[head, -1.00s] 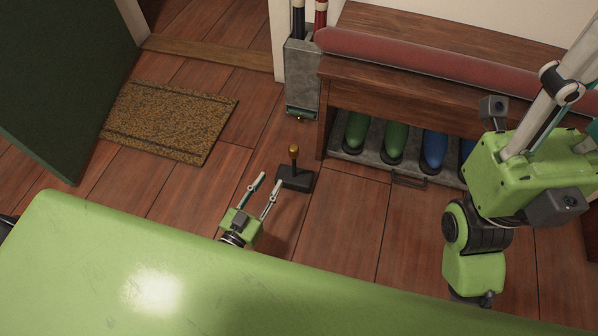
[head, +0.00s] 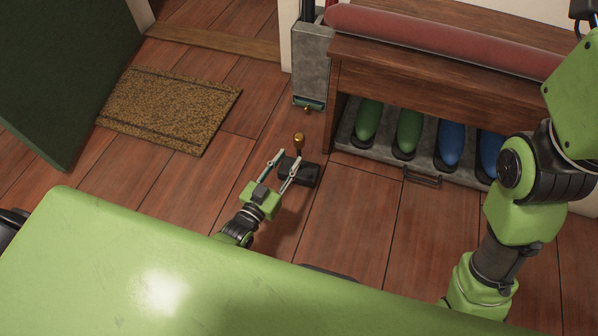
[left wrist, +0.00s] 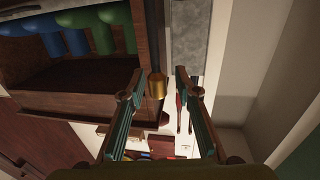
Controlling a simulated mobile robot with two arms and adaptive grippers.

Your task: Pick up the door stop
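The door stop stands on the wood floor, with a dark block base (head: 302,174) and a brass knob (head: 299,141) on a short post. My left gripper (head: 287,157) is open and empty, its fingers reaching toward the door stop at the near left of its base. In the left wrist view the brass knob (left wrist: 157,86) shows in the gap between the open fingertips (left wrist: 163,75), nearer the left finger. I cannot tell whether any finger touches it. My right arm is at the right of the head view, but its gripper is not visible.
A wooden bench (head: 430,80) stands behind and to the right, with green and blue boots on a grey tray (head: 425,165) under it. A grey stand (head: 313,60) is beside the bench. A brown doormat (head: 168,108) and a dark green door (head: 65,80) are left. Floor right of the door stop is clear.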

